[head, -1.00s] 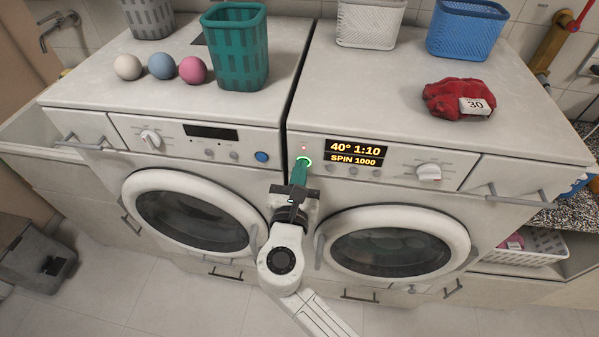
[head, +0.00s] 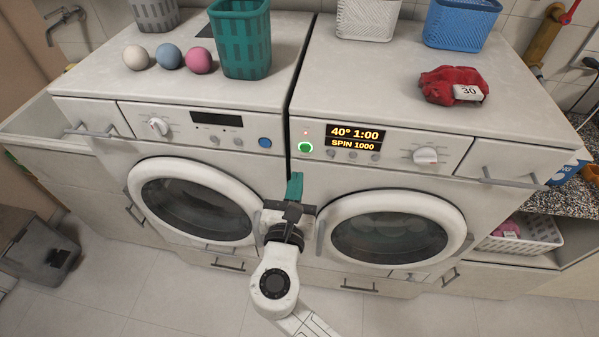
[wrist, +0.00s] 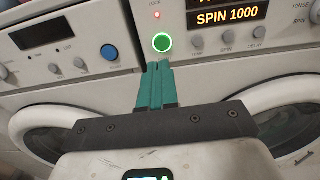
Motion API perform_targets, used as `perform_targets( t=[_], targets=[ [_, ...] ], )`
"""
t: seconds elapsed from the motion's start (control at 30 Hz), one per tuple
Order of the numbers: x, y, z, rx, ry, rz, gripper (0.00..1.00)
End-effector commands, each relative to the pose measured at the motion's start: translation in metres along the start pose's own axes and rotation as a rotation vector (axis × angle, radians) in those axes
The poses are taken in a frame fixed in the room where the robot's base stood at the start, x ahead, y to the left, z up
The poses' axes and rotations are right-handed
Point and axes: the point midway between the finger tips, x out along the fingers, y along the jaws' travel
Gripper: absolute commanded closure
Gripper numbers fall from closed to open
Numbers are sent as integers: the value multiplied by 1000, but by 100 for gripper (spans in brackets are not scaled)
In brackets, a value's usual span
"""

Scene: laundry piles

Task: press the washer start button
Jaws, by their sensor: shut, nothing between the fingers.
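In the wrist view the fingertips (wrist: 158,66) end just under the button. The right machine's round door (head: 395,231) is closed, with contents dimly visible behind the glass.
The left machine has a blue button (head: 265,142) and a dark display (head: 217,119). A teal basket (head: 240,42), several balls, a red cloth (head: 449,84) tagged 30, and white and blue baskets stand on top. Door handles protrude near my arm.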

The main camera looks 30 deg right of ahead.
Motion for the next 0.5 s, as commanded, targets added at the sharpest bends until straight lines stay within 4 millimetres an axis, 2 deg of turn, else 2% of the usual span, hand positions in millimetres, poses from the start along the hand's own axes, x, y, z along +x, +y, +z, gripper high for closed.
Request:
perform_targets(
  t=[0.1, 0.3, 0.5],
  targets=[
    [-21, 0, -2, -1, 1, 3, 100],
    [-49, 0, -2, 0, 1, 2, 100],
    [-60, 0, 0, 0, 1, 0, 100]
  ],
)
